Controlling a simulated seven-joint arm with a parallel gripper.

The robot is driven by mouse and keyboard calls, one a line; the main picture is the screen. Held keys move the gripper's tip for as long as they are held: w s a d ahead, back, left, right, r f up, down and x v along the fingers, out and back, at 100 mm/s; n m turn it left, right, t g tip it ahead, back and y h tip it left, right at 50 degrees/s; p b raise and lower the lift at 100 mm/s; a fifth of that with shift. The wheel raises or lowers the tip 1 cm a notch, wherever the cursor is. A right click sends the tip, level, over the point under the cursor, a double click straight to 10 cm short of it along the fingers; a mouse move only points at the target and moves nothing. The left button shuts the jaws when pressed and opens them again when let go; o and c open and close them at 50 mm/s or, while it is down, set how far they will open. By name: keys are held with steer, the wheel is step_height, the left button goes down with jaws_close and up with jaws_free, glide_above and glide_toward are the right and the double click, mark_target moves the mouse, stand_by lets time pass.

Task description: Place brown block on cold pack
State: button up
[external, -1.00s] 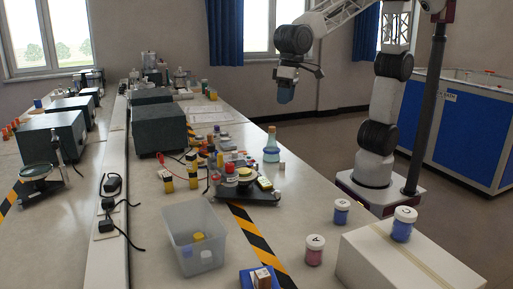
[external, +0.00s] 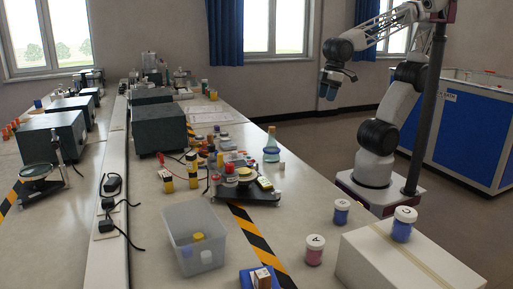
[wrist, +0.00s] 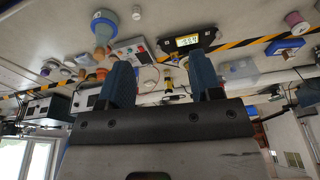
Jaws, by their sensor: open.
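A small brown block (external: 262,279) with a pale front face is at the bottom edge of the external view. It overlaps a flat blue pack (external: 246,281), which looks like the cold pack; whether the block rests on it or stands in front of it I cannot tell. A blue flat item (wrist: 285,47), likely the same pack, shows at the right of the wrist view. My gripper (external: 327,92) is raised beyond the bench's right edge, far from both, pointing down. In the wrist view its two blue fingers (wrist: 162,80) are apart with nothing held between them.
A clear bin (external: 194,238) holds small items. A white box (external: 400,262) bears a blue jar (external: 403,224); a pink jar (external: 314,250) and another blue jar (external: 341,212) stand near it. A flask (external: 271,148) and clustered equipment stand mid-bench.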

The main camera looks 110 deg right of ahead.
steer(key=shift+s+d+f+n, duration=0.25)
steer(key=shift+s+f, duration=0.15)
steer(key=shift+s, duration=0.4)
steer(key=shift+s+d+f+n, duration=0.2)
steer(key=shift+s+f, duration=0.15)
steer(key=shift+s, duration=0.4)
